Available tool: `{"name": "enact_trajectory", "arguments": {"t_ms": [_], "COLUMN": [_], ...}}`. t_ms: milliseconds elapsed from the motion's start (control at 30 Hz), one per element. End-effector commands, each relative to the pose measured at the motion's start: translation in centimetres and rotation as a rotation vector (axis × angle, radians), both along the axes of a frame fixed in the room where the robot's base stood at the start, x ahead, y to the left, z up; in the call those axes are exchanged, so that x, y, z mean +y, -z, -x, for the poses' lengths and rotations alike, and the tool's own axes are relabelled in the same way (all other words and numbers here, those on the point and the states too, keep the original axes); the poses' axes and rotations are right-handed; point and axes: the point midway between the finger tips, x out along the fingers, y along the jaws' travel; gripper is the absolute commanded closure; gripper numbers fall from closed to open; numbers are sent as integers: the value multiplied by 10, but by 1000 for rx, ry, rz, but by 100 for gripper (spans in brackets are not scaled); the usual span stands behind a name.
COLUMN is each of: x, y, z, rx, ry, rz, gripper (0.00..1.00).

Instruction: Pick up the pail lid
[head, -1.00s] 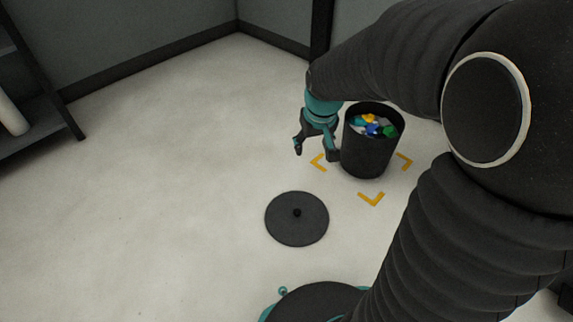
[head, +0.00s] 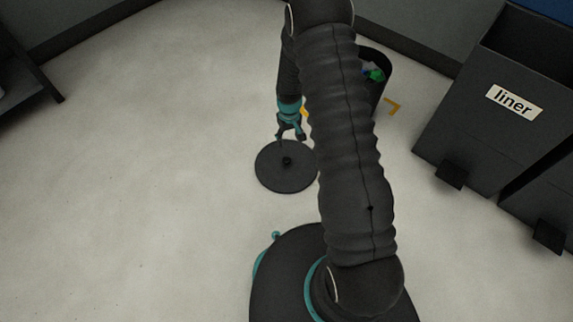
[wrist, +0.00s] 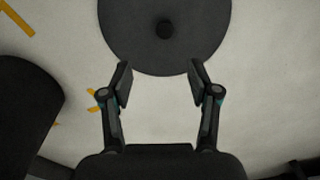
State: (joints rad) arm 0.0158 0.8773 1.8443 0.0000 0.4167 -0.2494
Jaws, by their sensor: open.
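The pail lid (head: 284,176) is a flat dark disc with a small round knob (head: 287,161) in its middle. It lies on the pale floor. In the head view my gripper (head: 290,139) is at the lid's far edge, with its fingers short of the knob in the picture. In the wrist view the lid (wrist: 135,35) lies ahead of my gripper (wrist: 164,82), its knob (wrist: 165,29) nearly in line with the gap between the fingers. The fingers are apart and nothing is between them. I cannot tell their exact height above the lid.
The black pail (head: 382,75) with colourful scraps stands behind my arm, partly hidden, with yellow floor marks (head: 392,106) by it. Dark bins, one labelled "liner" (head: 515,102), stand at the right. A shelf (head: 30,75) stands at the far left. The left floor is clear.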

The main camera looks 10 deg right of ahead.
Motion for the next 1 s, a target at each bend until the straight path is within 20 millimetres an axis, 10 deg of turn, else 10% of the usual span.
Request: {"name": "enact_trajectory", "arguments": {"t_ms": [1000], "x": [7], "y": [119], "z": [0], "rx": [5], "ry": [-3], "rz": [0], "gripper": [39]}}
